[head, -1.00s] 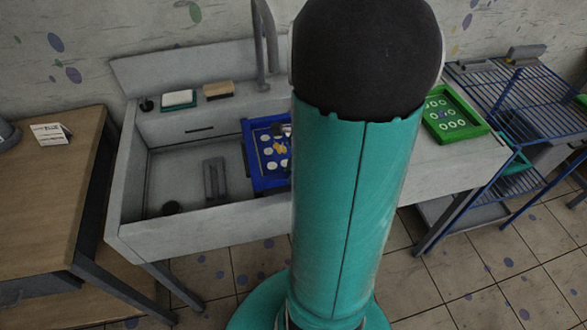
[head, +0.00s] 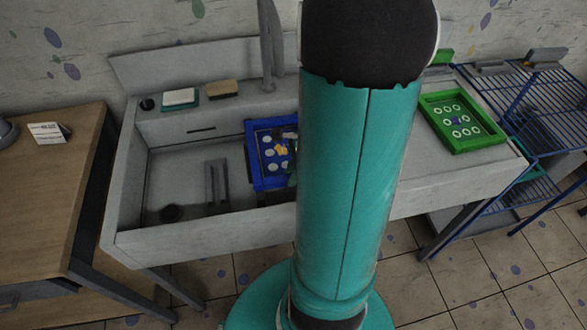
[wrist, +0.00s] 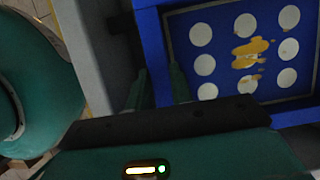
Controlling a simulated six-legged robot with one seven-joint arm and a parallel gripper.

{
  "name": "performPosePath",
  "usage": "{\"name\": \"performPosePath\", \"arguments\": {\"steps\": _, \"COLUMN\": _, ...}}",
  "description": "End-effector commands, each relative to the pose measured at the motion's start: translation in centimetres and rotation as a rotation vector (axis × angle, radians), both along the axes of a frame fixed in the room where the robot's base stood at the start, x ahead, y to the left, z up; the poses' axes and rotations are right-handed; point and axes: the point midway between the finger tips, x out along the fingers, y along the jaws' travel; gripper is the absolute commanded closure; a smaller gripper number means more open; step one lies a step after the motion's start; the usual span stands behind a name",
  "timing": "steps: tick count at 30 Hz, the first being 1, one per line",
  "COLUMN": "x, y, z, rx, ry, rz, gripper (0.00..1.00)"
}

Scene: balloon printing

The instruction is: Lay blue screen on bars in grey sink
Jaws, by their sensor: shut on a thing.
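The grey bars (head: 217,184) stand in the basin, left of the screen. In the wrist view, my gripper (wrist: 157,88) is shut on the near-left edge of the blue screen (wrist: 155,45), one finger on each side of its frame. I cannot tell whether the screen touches the sink floor.
A green screen (head: 460,145) lies on the counter right of the sink. A tap (head: 270,50), sponge (head: 222,89) and green-edged white block (head: 181,97) are along the sink's back ledge. A blue wire rack (head: 520,90) stands at right, a wooden table (head: 50,190) at left.

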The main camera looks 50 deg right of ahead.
Motion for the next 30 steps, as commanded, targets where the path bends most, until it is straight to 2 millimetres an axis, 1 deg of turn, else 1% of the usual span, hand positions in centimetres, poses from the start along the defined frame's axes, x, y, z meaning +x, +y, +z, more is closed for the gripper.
{"name": "performPosePath", "arguments": {"steps": 7, "x": 0.1, "y": 0.2, "z": -0.7, "rx": 0.0, "ry": 0.0, "rz": 0.0, "gripper": 1.0}}
{"name": "performPosePath", "arguments": {"steps": 18, "x": 0.4, "y": 0.0, "z": -2.3, "rx": 0.0, "ry": 0.0, "rz": 0.004, "gripper": 1.0}}
{"name": "performPosePath", "arguments": {"steps": 30, "x": 0.7, "y": -0.3, "z": -2.8, "rx": -0.001, "ry": -0.001, "rz": 0.005, "gripper": 1.0}}
